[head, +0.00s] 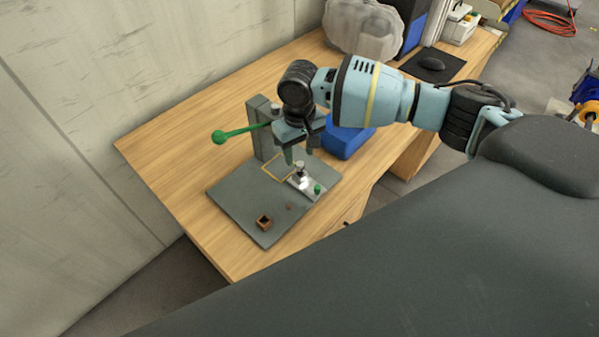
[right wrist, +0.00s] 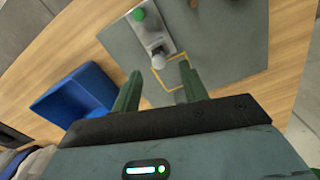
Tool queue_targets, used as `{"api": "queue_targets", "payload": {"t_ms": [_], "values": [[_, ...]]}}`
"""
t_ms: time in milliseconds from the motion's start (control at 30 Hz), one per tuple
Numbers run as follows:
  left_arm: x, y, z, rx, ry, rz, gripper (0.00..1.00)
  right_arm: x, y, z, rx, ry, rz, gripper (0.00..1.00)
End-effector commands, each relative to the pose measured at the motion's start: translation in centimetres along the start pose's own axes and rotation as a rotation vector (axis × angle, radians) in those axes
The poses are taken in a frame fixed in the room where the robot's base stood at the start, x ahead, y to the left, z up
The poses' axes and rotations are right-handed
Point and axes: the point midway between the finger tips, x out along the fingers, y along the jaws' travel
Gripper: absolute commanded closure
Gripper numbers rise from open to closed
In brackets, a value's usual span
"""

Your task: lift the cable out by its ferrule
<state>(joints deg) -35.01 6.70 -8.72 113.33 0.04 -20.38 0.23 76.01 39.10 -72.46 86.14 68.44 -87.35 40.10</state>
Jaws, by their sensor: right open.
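My right gripper (head: 299,151) points down above the grey base plate (head: 235,197), its green fingers apart with nothing visible between them. The strip also shows in the right wrist view (right wrist: 146,38). I cannot make out a cable or tell which part is its ferrule. My left gripper is not in view.
A grey column (head: 261,118) with a green ball-ended lever (head: 219,136) stands behind the plate, close to my right gripper. A blue bin (head: 347,140) is to the right. A yellow outline (head: 269,171) and small brown box (head: 264,222) are on the plate.

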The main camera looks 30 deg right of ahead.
Motion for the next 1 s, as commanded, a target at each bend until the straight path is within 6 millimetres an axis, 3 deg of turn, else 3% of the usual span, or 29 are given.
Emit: {"api": "queue_targets", "payload": {"t_ms": [400,700,1000], "values": [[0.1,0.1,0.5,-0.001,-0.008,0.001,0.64,4.8,0.2,0.3,0.000,-0.002,0.001,0.56],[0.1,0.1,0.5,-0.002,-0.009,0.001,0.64,5.1,0.2,0.3,-0.001,0.000,0.000,0.56],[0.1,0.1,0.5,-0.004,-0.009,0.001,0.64,5.0,0.2,0.3,0.000,0.000,0.000,0.96]]}}
